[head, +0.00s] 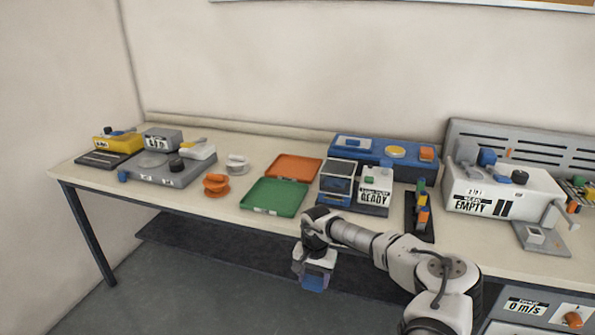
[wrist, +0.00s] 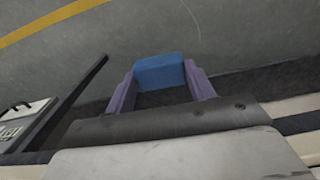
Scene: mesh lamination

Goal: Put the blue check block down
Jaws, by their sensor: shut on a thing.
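The blue check block (wrist: 160,72) is held between the two purple fingers of my gripper (wrist: 160,88) in the wrist view. My gripper is shut on it. In the head view my gripper (head: 315,282) hangs in front of the table's front edge, below the level of the tabletop, pointing down. The block shows there only as a small bluish patch at the fingertips. Beneath the block in the wrist view is grey floor.
The table (head: 225,222) carries a green tray (head: 274,198), an orange tray (head: 293,168), a dark-framed box (head: 336,183), a blue station (head: 375,153), a dark rack (head: 420,232) with coloured blocks, and a white machine (head: 500,190) marked EMPTY.

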